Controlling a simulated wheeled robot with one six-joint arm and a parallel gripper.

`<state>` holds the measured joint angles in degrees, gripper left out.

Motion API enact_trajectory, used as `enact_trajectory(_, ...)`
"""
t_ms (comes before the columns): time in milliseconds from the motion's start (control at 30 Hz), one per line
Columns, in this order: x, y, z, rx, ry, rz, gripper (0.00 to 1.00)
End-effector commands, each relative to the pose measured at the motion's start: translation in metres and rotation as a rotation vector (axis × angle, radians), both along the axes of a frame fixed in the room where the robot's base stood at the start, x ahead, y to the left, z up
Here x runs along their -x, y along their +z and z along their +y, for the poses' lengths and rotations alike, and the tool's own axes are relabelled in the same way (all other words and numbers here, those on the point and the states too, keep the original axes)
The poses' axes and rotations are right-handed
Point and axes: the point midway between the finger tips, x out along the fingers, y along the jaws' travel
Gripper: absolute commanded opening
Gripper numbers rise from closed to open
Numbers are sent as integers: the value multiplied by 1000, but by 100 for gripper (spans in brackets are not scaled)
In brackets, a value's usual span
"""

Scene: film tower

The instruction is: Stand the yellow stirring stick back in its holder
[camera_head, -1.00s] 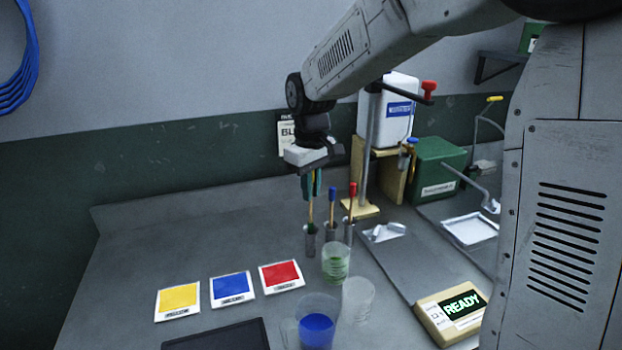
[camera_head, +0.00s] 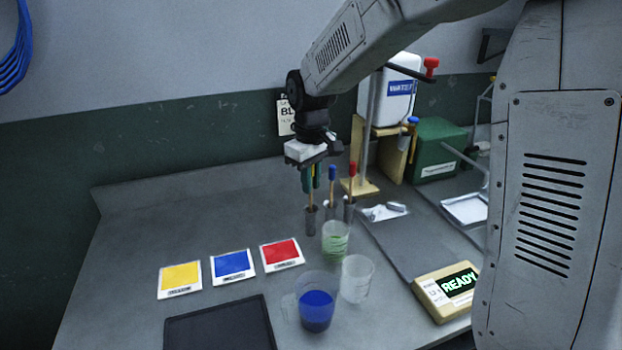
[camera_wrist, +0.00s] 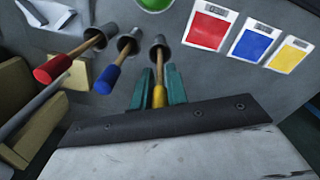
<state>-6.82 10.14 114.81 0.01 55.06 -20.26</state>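The yellow stirring stick (camera_wrist: 158,95) has a wooden shaft and a yellow top. It stands upright with its lower end in a metal cup holder (camera_head: 311,222), the left of three in the head view. My gripper (camera_head: 312,180) points down with its two green fingers (camera_wrist: 159,80) on either side of the stick's yellow top. The fingers look slightly apart from it, so the gripper appears open around the stick. The stick's lower end is hidden inside the cup.
A blue stick (camera_head: 332,174) and a red stick (camera_head: 352,168) stand in the neighbouring cups to the right. A beaker of green liquid (camera_head: 335,243), a jug of blue liquid (camera_head: 316,312) and an empty beaker (camera_head: 357,279) stand in front. Colour cards (camera_head: 233,264) lie left.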

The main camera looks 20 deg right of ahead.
Motion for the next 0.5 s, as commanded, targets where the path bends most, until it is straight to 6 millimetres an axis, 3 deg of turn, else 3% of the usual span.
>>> enact_trajectory(33, 0, 0, 0, 0, 0, 0, 30)
enact_trajectory(67, 0, 0, 0, 0, 0, 0, 38)
enact_trajectory(367, 0, 2, 0, 0, 0, -1, 39)
enact_trajectory(500, -1, 16, 0, 0, 0, -3, 39)
